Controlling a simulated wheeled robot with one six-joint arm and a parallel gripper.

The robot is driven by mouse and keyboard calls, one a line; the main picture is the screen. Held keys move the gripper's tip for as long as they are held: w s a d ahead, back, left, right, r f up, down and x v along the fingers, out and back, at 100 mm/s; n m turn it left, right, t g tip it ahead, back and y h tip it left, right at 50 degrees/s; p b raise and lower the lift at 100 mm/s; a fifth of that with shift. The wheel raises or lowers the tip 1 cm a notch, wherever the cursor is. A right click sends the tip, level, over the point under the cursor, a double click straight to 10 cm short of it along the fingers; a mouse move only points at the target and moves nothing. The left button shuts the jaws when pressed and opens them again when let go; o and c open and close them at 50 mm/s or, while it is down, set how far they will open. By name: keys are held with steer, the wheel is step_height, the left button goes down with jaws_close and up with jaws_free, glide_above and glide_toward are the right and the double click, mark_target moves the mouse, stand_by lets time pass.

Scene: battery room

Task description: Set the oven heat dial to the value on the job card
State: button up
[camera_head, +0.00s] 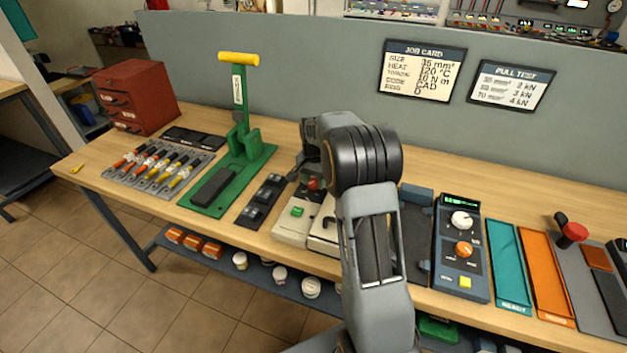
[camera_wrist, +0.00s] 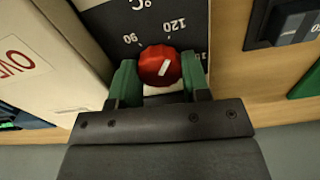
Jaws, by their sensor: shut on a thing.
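The job card (camera_head: 423,68) on the grey wall panel reads HEAT 120 °C. The red heat dial (camera_wrist: 160,66) sits on a dark scale plate (camera_wrist: 150,25) marked 90, 120 and °C, shown upside down in the wrist view. Its white pointer slants up and right, toward the 120 side; I cannot tell if it lies exactly on 120. My gripper (camera_wrist: 158,78) has its green-padded fingers on both sides of the dial, shut on it. In the head view the red dial (camera_head: 313,184) shows beside my arm, on the pale oven unit (camera_head: 292,233), which my arm partly hides.
A green press (camera_head: 238,150) with a yellow handle stands left of the oven. A blue-grey meter box (camera_head: 462,270) with white and orange knobs, a teal tray (camera_head: 508,262) and an orange tray (camera_head: 546,277) are to the right. A red drawer cabinet (camera_head: 136,97) stands at far left.

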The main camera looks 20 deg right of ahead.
mark_target(314, 181)
steer(key=o, duration=0.9)
steer(key=shift+o, duration=0.2)
steer(key=shift+r, duration=0.1)
step_height(314, 181, up, 14)
stand_by(0.4)
